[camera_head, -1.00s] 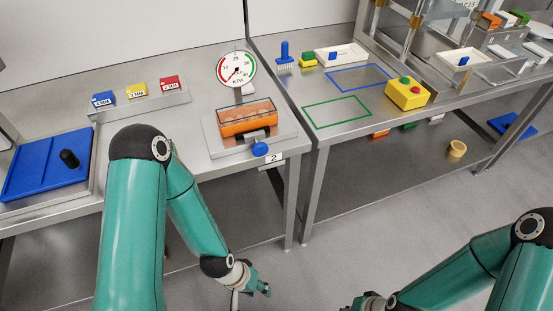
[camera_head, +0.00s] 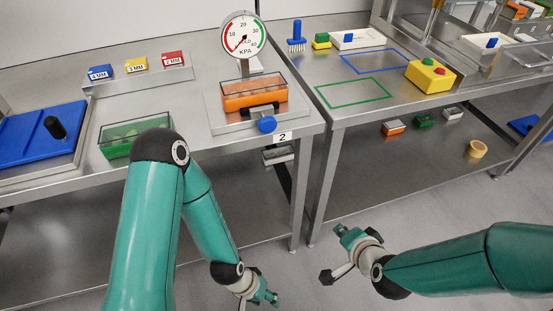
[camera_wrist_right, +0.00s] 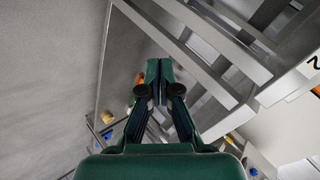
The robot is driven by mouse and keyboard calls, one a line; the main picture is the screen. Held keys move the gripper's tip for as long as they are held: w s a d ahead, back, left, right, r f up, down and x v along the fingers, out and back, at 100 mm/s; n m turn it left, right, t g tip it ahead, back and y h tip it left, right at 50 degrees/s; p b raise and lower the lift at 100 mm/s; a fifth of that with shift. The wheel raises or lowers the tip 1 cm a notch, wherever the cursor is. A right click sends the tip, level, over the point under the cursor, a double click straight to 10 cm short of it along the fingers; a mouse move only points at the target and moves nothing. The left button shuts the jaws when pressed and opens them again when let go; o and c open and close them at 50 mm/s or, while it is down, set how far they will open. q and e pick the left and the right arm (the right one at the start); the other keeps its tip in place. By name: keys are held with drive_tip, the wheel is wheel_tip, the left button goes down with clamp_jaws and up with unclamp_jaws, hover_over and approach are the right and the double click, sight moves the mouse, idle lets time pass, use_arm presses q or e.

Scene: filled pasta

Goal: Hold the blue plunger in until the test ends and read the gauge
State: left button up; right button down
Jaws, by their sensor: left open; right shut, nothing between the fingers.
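The blue plunger (camera_head: 266,124) is a round knob on the front of the test fixture (camera_head: 215,121) at station 2. An orange filled tray (camera_head: 254,97) sits in the fixture. The round gauge (camera_head: 243,36) stands behind it, its needle pointing to the lower left, at the low end in the red part. My left gripper (camera_head: 266,298) is open, low in front of the bench, below the plunger and apart from it. My right gripper (camera_head: 343,231) is shut and empty, in front of the bench legs, right of and below the plunger; its fingers meet in the right wrist view (camera_wrist_right: 158,70).
A green tray (camera_head: 120,137) lies behind my left arm, near a blue board (camera_head: 30,142). Gauge blocks (camera_head: 137,63) line the rack. A yellow button box (camera_head: 431,76) and outlined areas (camera_head: 353,93) are on the right bench. Bench legs stand near my right gripper.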

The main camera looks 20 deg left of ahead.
use_arm(q)
wheel_tip(320, 180, down, 12)
drive_tip(key=b, duration=0.9)
drive_tip(key=shift+f, duration=0.2)
use_arm(e)
drive_tip(key=s+a+r+m+t+y, duration=0.1)
drive_tip(key=a+r+m+t+y, duration=0.1)
drive_tip(key=a+r, duration=0.4)
drive_tip(key=s+a+r+m+t+y, duration=0.1)
drive_tip(key=a+r+t+y, duration=0.3)
drive_tip(key=r, duration=0.8)
drive_tip(key=shift+s+a+m, duration=0.4)
drive_tip(key=shift+a+m, duration=0.5)
drive_tip(key=shift+a, duration=0.25)
